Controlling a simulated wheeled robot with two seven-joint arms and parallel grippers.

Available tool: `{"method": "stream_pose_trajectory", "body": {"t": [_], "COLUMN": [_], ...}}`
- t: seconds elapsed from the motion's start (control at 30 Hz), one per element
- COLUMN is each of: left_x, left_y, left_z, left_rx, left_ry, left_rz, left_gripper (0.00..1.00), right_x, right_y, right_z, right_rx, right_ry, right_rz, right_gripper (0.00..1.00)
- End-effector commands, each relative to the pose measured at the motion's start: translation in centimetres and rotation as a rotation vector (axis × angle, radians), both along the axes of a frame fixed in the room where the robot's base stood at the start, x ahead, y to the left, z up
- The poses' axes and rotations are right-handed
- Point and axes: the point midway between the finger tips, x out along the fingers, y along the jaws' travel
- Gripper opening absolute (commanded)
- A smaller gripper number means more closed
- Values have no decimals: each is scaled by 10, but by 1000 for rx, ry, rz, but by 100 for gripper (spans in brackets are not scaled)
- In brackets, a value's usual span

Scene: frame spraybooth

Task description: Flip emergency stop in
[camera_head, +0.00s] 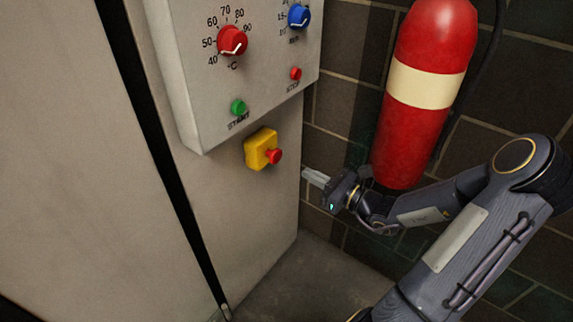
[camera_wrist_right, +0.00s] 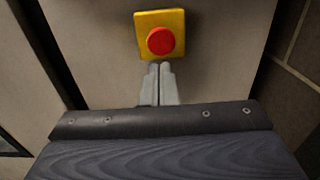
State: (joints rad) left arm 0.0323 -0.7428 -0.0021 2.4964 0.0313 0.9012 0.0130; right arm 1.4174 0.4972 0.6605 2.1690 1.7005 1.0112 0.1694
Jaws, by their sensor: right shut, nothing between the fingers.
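The emergency stop is a yellow box (camera_head: 257,147) with a red mushroom button (camera_head: 274,156), fixed to the cabinet wall below the control box in the head view. In the right wrist view its yellow box (camera_wrist_right: 173,16) and red button (camera_wrist_right: 160,41) are at the top centre. My right gripper (camera_head: 306,172) is shut and empty, just right of and slightly below the button, with a gap in the head view. In the right wrist view the closed fingertips (camera_wrist_right: 158,66) point at the button's lower side; I cannot tell the exact distance. My left gripper is out of view.
The control box (camera_head: 190,90) above carries a red dial (camera_head: 232,40), a blue dial (camera_head: 298,16), a green start button (camera_head: 238,107) and a red stop button (camera_head: 295,73). A red fire extinguisher (camera_head: 405,140) hangs on the brick wall behind my right arm.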

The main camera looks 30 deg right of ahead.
Motion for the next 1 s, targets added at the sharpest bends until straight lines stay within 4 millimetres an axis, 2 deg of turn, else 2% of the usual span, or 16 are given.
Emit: {"method": "stream_pose_trajectory", "body": {"t": [0.2, 0.4, 0.6, 1.0], "left_x": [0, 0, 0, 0], "left_y": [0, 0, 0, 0], "left_z": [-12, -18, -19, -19], "left_rx": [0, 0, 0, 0], "left_ry": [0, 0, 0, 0], "left_rz": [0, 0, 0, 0], "left_gripper": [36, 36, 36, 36], "right_x": [43, 69, 79, 82], "right_y": [19, 28, 31, 34], "right_z": [-2, -1, 0, 0], "right_rx": [3, 1, 0, 0], "right_ry": [-2, -1, 0, 0], "right_rz": [4, 1, -1, 1], "right_gripper": [0, 0, 0, 0]}}
